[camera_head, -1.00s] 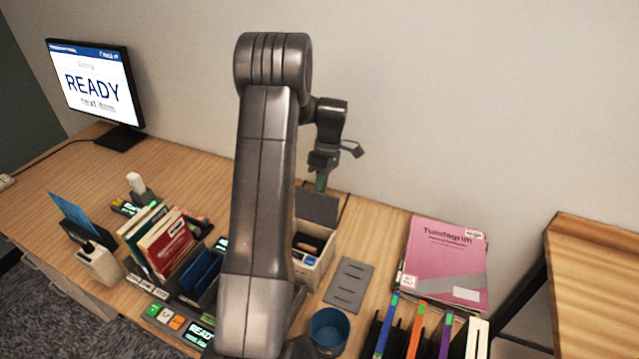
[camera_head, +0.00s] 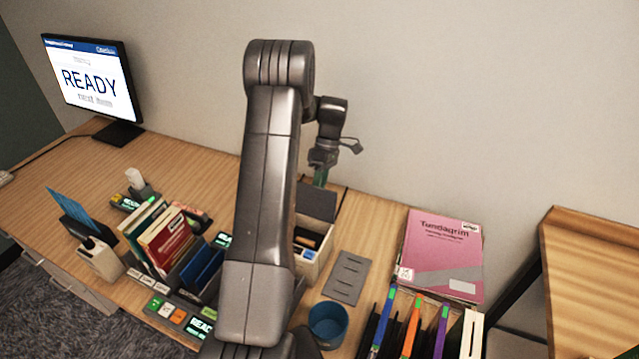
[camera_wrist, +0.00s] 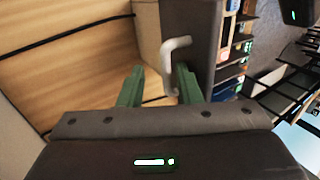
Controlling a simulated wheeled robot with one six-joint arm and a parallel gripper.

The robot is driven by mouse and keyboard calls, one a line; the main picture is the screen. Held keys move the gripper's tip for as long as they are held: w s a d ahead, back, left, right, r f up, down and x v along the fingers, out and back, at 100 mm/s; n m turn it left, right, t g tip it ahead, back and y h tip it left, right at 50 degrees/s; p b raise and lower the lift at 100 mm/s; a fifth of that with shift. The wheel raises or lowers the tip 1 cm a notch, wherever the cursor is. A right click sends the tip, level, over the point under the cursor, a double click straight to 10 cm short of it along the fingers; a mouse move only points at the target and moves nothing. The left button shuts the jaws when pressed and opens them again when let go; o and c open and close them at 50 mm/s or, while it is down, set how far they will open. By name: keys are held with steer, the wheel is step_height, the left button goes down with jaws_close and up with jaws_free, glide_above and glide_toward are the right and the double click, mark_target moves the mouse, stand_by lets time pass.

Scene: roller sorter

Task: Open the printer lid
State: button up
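The printer (camera_head: 312,262) is a cream box behind my arm, partly hidden by it. Its dark grey lid (camera_head: 316,204) looks raised at the back, and dark and orange items show inside the box. My gripper (camera_head: 320,177) is just above the lid's upper edge, with green fingers pointing down. In the wrist view, the green fingers of my gripper (camera_wrist: 160,88) are apart. A pale bent handle (camera_wrist: 176,52) on the dark lid (camera_wrist: 198,30) reaches between them, close to the right finger. I cannot tell whether they touch.
A grey slotted plate (camera_head: 347,277), a blue cup (camera_head: 328,325) and a pink booklet (camera_head: 442,255) lie right of the printer. A folder rack (camera_head: 165,245) stands left. The monitor (camera_head: 90,80) reads READY. The wall is close behind.

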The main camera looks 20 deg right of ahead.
steer(key=shift+r, duration=0.3)
steer(key=b+v, duration=0.2)
steer(key=v, duration=1.1)
steer(key=shift+r, duration=0.25)
steer(key=shift+w, duration=0.15)
